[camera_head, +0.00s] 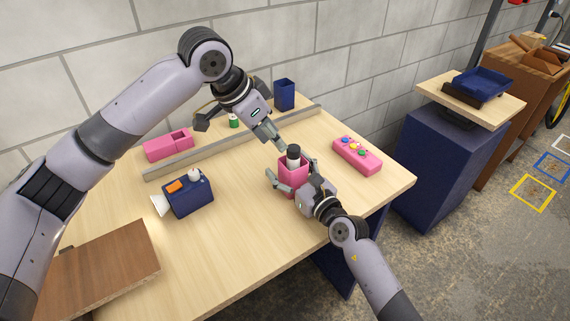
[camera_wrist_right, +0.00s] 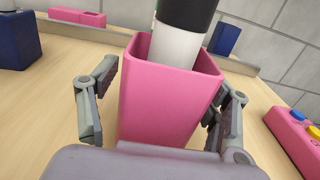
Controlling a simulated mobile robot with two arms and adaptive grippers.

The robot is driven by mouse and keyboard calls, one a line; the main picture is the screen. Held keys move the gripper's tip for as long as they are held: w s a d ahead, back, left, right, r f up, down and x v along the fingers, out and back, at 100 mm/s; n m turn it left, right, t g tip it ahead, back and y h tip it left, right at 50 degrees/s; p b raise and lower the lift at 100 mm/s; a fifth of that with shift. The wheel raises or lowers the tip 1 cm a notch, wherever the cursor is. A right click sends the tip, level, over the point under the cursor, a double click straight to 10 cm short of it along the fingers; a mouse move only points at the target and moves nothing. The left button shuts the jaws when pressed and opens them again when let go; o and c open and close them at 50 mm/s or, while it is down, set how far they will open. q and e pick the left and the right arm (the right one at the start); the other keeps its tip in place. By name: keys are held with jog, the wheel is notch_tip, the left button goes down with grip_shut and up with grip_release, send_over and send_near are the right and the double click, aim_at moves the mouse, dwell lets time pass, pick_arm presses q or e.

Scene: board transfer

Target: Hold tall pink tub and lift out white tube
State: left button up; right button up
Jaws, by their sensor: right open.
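The tall pink tub (camera_head: 291,182) stands upright on the wooden table; it fills the middle of the right wrist view (camera_wrist_right: 165,105). The white tube (camera_wrist_right: 177,47) with a black cap stands inside it, its lower part hidden by the tub walls. The tube's capped top also shows in the head view (camera_head: 293,157). My right gripper (camera_head: 292,173) is open, its fingers on either side of the tub, with a visible gap at the left finger in the wrist view. My left gripper (camera_head: 274,138) is just behind and left of the tube's cap; its finger opening is unclear.
A pink box with coloured buttons (camera_head: 357,154) lies right of the tub. A grey rail (camera_head: 235,143) runs behind, with a pink block (camera_head: 168,146), green-and-white can (camera_head: 233,121) and blue cup (camera_head: 284,94) beyond it. A blue box (camera_head: 188,197) stands left.

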jog(key=shift+x, duration=0.85)
